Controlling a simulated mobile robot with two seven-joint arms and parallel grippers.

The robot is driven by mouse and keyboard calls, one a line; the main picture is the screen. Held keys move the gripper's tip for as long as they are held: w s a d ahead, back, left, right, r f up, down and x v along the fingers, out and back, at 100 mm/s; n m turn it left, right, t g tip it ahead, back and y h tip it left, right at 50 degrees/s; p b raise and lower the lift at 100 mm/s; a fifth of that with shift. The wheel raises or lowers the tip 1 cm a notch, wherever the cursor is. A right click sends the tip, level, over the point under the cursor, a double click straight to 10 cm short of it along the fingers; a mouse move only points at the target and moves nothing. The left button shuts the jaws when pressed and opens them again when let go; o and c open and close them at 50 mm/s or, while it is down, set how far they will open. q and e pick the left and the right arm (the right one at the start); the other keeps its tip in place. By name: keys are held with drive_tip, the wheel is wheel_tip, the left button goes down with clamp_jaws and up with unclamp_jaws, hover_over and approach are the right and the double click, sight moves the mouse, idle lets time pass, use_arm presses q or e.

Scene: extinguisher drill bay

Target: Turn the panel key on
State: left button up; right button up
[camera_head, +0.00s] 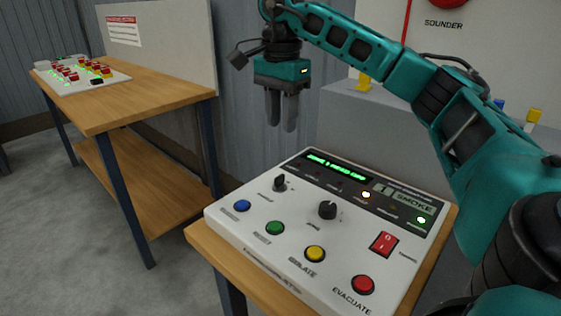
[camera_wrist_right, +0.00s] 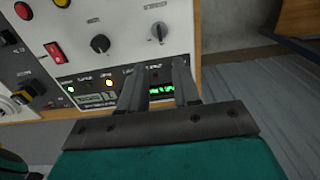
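The white control panel (camera_head: 255,235) sits on a wooden table, with a lit green display (camera_head: 336,165). A small black key switch (camera_head: 280,183) is at its upper left. It shows in the right wrist view (camera_wrist_right: 160,32), just beyond the fingertips; its exact setting is too small to tell. A round black knob (camera_head: 328,210) sits right of it. My right gripper (camera_head: 281,128) points down above and behind the panel's far left side, touching nothing. In the wrist view (camera_wrist_right: 158,68) its fingers are apart and empty. My left gripper is not in view.
The panel carries blue, green, yellow and red buttons along its front and a red rocker switch (camera_head: 384,244). A wooden workbench (camera_head: 150,100) with another switch board (camera_head: 82,76) stands at far left. A grey box (camera_head: 345,115) stands behind the panel.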

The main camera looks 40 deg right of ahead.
sight(280, 182)
wheel_tip(280, 182, down, 13)
drive_tip(key=shift+r+b, duration=0.1)
drive_tip(key=shift+b, duration=0.7)
drive_tip(key=shift+c, duration=0.5)
clamp_jaws()
